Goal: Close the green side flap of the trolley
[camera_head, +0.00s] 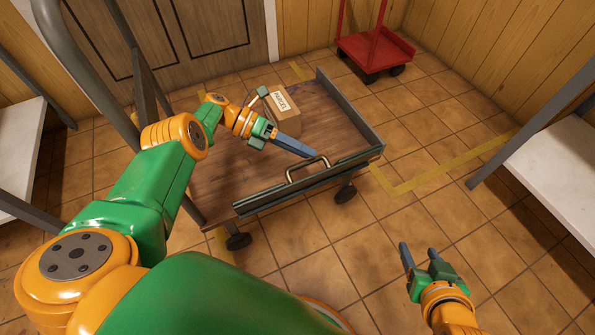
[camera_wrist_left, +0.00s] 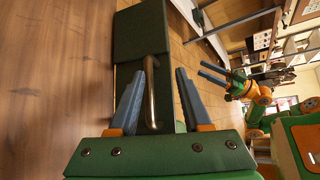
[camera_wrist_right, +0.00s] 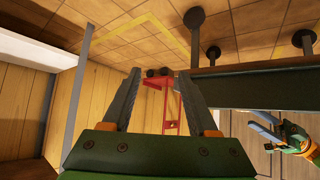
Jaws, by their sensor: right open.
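The trolley (camera_head: 225,175) has a brown wooden deck. Its dark green side flap (camera_head: 265,200) runs along the near edge and carries a metal loop handle (camera_head: 307,167); its exact tilt is hard to tell. My left gripper (camera_head: 308,152) is over the deck beside the handle. In the left wrist view, the handle (camera_wrist_left: 150,95) shows between the spread fingers of my left gripper (camera_wrist_left: 157,90), with the green flap (camera_wrist_left: 140,35) beyond; contact cannot be judged. My right gripper (camera_head: 418,255) is open and empty above the floor, right of the trolley.
A cardboard parcel (camera_head: 283,112) stands on the deck near my left arm. A grey raised edge (camera_head: 350,108) borders the deck's right end. A red cart (camera_head: 375,50) stands behind. White-topped shelves (camera_head: 560,155) flank the right. Tiled floor is free between trolley and shelves.

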